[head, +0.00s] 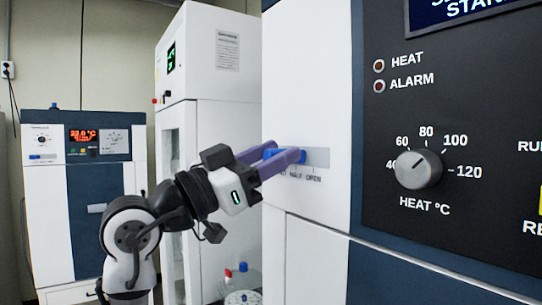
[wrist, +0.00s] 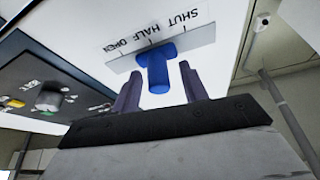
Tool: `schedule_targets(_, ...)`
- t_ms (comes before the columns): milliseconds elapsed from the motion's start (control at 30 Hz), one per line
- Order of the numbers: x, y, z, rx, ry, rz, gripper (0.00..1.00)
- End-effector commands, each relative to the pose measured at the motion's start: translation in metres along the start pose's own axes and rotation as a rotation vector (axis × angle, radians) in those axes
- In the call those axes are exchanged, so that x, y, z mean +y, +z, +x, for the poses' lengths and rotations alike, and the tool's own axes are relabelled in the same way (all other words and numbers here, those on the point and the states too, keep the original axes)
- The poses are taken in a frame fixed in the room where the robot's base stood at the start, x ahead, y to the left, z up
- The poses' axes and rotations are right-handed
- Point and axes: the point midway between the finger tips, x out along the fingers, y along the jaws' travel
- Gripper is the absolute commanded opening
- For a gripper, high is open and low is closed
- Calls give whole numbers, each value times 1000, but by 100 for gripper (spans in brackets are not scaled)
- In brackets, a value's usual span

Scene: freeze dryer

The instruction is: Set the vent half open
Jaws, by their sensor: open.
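The vent control is a blue lever (wrist: 158,72) on a pale grey slot plate (wrist: 203,36), with SHUT, HALF and OPEN marked beside it. In the wrist view the lever stands around the middle of the plate, near HALF; its exact setting is hard to tell. In the head view the plate (head: 319,157) is on the white cabinet front, and the lever is largely hidden by my fingers. My gripper (head: 285,153) is at the plate. In the wrist view its purple fingers (wrist: 160,82) are open, one on each side of the lever, with gaps on both sides.
Right of the plate, a dark panel (head: 480,110) carries a HEAT knob (head: 418,169) and HEAT and ALARM lamps. A tall white cabinet (head: 215,50) and a blue-and-white unit (head: 95,200) stand behind my arm. Small capped items (head: 243,283) sit low behind it.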

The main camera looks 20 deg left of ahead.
Motion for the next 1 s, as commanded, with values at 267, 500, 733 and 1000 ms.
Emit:
schedule_targets(267,0,4,-36,1,-3,0,43)
schedule_targets(500,0,4,-92,2,-3,0,43)
schedule_targets(733,0,2,-128,1,-1,-1,43)
schedule_targets(1000,0,0,-138,0,0,0,43)
